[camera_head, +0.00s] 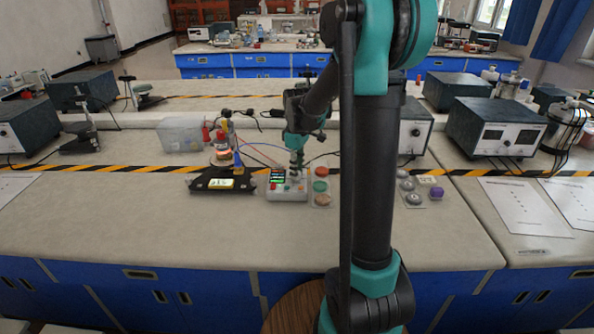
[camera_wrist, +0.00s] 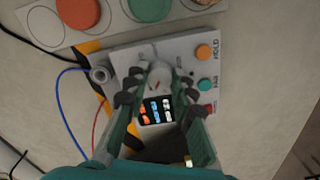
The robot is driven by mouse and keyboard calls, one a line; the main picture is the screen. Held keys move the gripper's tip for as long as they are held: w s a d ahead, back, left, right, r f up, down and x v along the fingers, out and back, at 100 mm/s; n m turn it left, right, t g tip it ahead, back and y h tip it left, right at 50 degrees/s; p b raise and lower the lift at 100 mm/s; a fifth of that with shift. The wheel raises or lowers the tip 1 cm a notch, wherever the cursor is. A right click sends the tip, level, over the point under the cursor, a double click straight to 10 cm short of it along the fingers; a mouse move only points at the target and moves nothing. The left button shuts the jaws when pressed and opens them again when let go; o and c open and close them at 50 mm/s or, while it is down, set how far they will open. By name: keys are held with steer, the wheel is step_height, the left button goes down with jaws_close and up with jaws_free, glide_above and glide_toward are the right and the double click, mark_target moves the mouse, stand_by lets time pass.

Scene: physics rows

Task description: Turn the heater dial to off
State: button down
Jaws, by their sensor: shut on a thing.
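A small white control box (camera_head: 287,195) stands on the bench in the head view, and its face shows in the wrist view (camera_wrist: 120,60). It has a pale round dial (camera_wrist: 160,73), a lit display (camera_wrist: 157,111) and orange, teal and red buttons along one edge. My gripper (camera_wrist: 158,86) points down over the box with its dark fingertips on both sides of the dial, shut on it. In the head view my gripper (camera_head: 296,172) is above the box. The dial's pointer is partly hidden between the fingers, so I cannot read its setting.
A black scale-like base (camera_head: 212,184) with a lit display and an orange glow above it stands left of the box. Red, green and tan discs (camera_head: 321,186) lie on a card at its right. Blue and red wires run close by.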

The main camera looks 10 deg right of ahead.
steer(key=n, duration=0.7)
stand_by(0.6)
steer(key=c, duration=1.3)
jaws_free()
step_height(320, 180, up, 12)
steer(key=shift+r, duration=0.1)
